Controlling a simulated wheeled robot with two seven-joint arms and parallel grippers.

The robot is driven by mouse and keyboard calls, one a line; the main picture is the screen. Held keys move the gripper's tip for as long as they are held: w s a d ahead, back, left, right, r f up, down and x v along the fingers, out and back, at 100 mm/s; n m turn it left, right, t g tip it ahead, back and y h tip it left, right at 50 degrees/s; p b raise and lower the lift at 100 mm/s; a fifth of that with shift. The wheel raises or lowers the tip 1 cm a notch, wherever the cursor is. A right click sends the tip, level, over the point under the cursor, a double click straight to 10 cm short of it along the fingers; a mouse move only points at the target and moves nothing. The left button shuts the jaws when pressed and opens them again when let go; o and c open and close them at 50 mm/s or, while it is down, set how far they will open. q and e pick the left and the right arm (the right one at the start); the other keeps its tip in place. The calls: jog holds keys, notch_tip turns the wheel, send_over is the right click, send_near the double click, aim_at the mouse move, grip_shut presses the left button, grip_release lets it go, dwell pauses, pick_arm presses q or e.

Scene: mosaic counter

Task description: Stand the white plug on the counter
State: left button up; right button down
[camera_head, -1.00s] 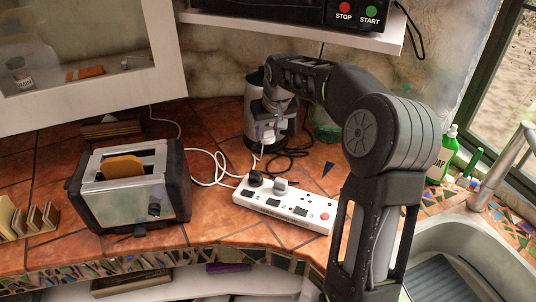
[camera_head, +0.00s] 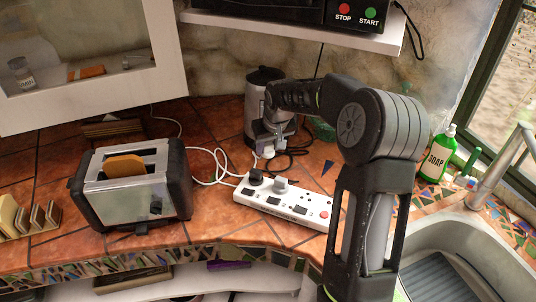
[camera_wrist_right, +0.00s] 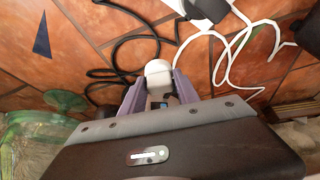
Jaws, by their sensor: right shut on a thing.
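The white plug (camera_head: 268,152) is at the tip of my right gripper (camera_head: 267,143), just behind the power strip. In the right wrist view, the plug (camera_wrist_right: 158,72) sits between the two purple-grey fingers of my right gripper (camera_wrist_right: 159,92), which are shut on it. Its white cord runs off to the side. I cannot tell whether the plug touches the tiled counter (camera_head: 225,120). My left gripper is not in view.
The white power strip (camera_head: 290,205) with plugs in it lies in front of my right gripper. A toaster (camera_head: 135,185) stands to the left and a kettle (camera_head: 257,95) behind. Black and white cords (camera_wrist_right: 115,60) lie near the plug. A sink (camera_head: 470,240) is at right.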

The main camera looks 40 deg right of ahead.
aim_at(269, 152)
notch_tip(269, 152, down, 3)
jog(key=shift+p, duration=0.4)
jog(key=shift+f, duration=0.35)
jog(key=shift+f, duration=0.2)
jog(key=c, duration=0.9)
grip_release()
jog(key=shift+r, duration=0.1)
